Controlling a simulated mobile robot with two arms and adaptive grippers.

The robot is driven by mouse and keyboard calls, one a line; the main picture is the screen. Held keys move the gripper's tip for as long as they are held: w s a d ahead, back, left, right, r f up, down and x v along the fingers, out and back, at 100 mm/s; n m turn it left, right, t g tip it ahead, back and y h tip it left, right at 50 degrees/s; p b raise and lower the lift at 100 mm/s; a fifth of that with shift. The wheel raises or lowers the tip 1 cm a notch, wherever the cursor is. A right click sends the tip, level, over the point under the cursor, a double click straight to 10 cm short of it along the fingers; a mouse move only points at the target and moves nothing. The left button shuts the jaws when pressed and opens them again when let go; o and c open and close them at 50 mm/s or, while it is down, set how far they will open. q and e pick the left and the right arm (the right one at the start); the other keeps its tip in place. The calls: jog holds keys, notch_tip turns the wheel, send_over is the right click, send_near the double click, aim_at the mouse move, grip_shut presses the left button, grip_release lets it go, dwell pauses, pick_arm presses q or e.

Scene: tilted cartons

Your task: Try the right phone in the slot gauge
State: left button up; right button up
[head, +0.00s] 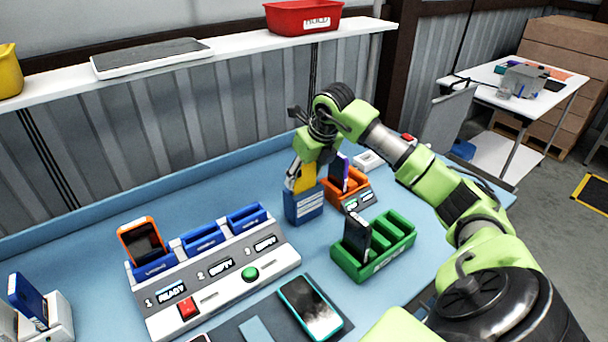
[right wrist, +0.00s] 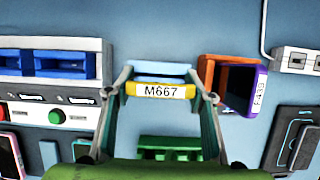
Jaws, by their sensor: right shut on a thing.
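My right gripper (head: 300,176) is shut on a yellow phone (head: 308,177). In the right wrist view the phone's edge (right wrist: 160,90) shows a label reading M667, between the two fingers. The slot gauge appears to be the blue box (head: 304,207) with a white label, directly below the phone. The phone stands upright at its mouth, and its lower end is hidden, so I cannot tell how deep it sits. A purple phone (head: 341,169), labelled F-433 in the wrist view, stands in an orange holder (head: 358,182) just right of the gauge. My left gripper is out of view.
A green rack (head: 395,246) holds a dark phone (head: 357,236). A station (head: 222,275) has several blue slots, one with an orange phone (head: 143,240). A teal-edged phone (head: 310,305) lies in front. Blue table surface is clear behind the station.

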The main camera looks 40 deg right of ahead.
jog(key=o, duration=1.2)
jog(key=shift+r, duration=0.2)
jog(key=shift+r+p, duration=0.5)
jog(key=shift+r, duration=0.05)
jog(key=c, duration=1.1)
jog(key=shift+c, duration=0.7)
jog(key=shift+s+f, duration=0.1)
jog(key=shift+f, duration=0.05)
